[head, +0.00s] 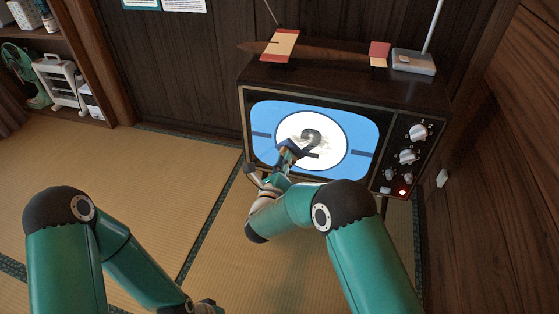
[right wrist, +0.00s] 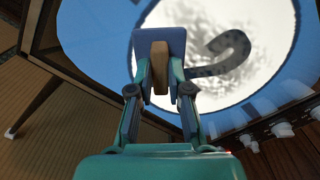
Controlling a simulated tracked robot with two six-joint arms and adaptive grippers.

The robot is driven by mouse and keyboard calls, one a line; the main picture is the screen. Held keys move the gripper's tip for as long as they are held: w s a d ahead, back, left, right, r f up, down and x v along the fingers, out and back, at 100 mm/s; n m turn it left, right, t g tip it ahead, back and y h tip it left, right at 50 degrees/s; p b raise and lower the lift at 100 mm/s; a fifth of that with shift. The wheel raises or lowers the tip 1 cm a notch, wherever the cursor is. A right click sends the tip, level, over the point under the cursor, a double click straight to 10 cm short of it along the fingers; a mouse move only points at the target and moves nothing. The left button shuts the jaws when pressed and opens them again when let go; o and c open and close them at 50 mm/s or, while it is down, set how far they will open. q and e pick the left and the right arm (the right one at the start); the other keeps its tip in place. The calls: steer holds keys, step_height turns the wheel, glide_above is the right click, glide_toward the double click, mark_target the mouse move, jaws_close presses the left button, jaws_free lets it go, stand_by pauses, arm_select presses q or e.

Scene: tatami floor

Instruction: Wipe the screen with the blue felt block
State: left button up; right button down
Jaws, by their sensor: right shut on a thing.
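The television's screen (head: 360,133) is lit blue with a white disc and a dark figure 2. Greyish smudges show on the disc around the 2. My right gripper (head: 281,164) is in front of the lower middle of the screen. In the right wrist view my right gripper (right wrist: 160,82) is shut on the brown grip of the blue felt block (right wrist: 147,40). The block's flat blue face is toward the screen (right wrist: 90,35); I cannot tell whether it touches. My left arm is at the lower left, with its gripper out of view.
The dark television cabinet (head: 330,84) carries a wooden model plane (head: 330,52) and a grey antenna base (head: 413,62). Knobs (head: 408,157) line its right side. A shelf (head: 68,45) stands far left. Open tatami (head: 130,165) lies left of the television; a wooden wall is close on the right.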

steer(key=shift+s+d+r+b, duration=0.9)
steer(key=shift+s+d, duration=1.6)
steer(key=shift+d, duration=3.6)
steer(key=shift+w+a+r+b, duration=0.3)
steer(key=shift+w+a+r, duration=0.55)
steer(key=shift+a, duration=3.35)
steer(key=shift+w+a+r+b, duration=0.35)
steer(key=shift+w+a, duration=0.9)
steer(key=shift+a, duration=2.95)
steer(key=s+d+b, duration=0.2)
steer(key=s+d, duration=0.3)
steer(key=d, duration=0.8)
